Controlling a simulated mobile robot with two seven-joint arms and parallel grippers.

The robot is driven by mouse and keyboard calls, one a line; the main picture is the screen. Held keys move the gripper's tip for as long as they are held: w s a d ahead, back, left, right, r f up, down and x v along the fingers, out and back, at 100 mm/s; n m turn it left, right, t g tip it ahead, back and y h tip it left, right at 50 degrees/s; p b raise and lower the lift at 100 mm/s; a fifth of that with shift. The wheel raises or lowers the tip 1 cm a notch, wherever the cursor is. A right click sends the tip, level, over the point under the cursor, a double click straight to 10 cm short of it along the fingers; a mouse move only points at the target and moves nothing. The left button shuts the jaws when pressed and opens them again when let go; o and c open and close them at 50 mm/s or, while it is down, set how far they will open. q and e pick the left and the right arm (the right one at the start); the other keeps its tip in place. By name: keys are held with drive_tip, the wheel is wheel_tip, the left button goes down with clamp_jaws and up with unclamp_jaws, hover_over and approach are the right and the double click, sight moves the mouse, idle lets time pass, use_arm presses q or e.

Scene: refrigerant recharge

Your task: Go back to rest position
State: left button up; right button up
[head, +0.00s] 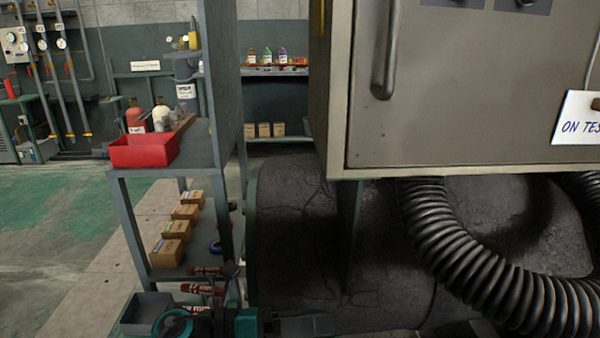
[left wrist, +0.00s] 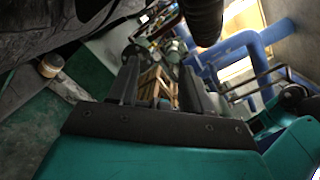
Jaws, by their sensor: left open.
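My left gripper (head: 312,325) shows at the bottom edge of the head view, low in front of the shelf unit, with its dark fingers pointing right. In the left wrist view its two dark fingers (left wrist: 160,75) stand apart, so it is open. A brown slatted, crate-like thing shows between the fingers, seemingly beyond them. I see nothing held. My right gripper is in neither view.
A grey shelf unit (head: 185,168) holds a red bin (head: 145,150), with cardboard boxes (head: 172,228) below. A metal cabinet (head: 450,90) and a ribbed black hose (head: 480,270) fill the right. Green floor (head: 50,210) is open at left. Blue pipes (left wrist: 240,45) show in the wrist view.

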use_arm(q)
drive_tip(key=w+a+f+n+t+y, duration=0.1)
drive_tip(key=a+n+t+y, duration=0.5)
drive_tip(key=n, duration=0.7)
drive_tip(key=w+a+f+n+t+y, duration=0.1)
drive_tip(key=a+f+n+t+y, duration=0.15)
drive_tip(key=n+t, duration=0.85)
drive_tip(key=s+a+f+n+g+y, duration=0.35)
drive_tip(key=s+f+n+g, duration=0.2)
drive_tip(key=n, duration=0.35)
drive_tip(key=s+a+f+n+g+y, duration=0.3)
drive_tip(key=s+a+f+n+g, duration=0.1)
drive_tip(key=s+f+n, duration=0.3)
drive_tip(key=a+r+n+p, duration=0.1)
drive_tip(key=a+r+p, duration=0.2)
drive_tip(key=r+p, duration=0.8)
drive_tip(key=p, duration=0.6)
drive_tip(key=shift+r+y, duration=0.15)
drive_tip(key=shift+y, duration=0.25)
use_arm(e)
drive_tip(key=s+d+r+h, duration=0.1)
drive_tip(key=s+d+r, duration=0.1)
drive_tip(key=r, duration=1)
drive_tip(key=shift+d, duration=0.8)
use_arm(q)
drive_tip(key=shift+a+t, duration=0.1)
drive_tip(key=shift+t, duration=0.15)
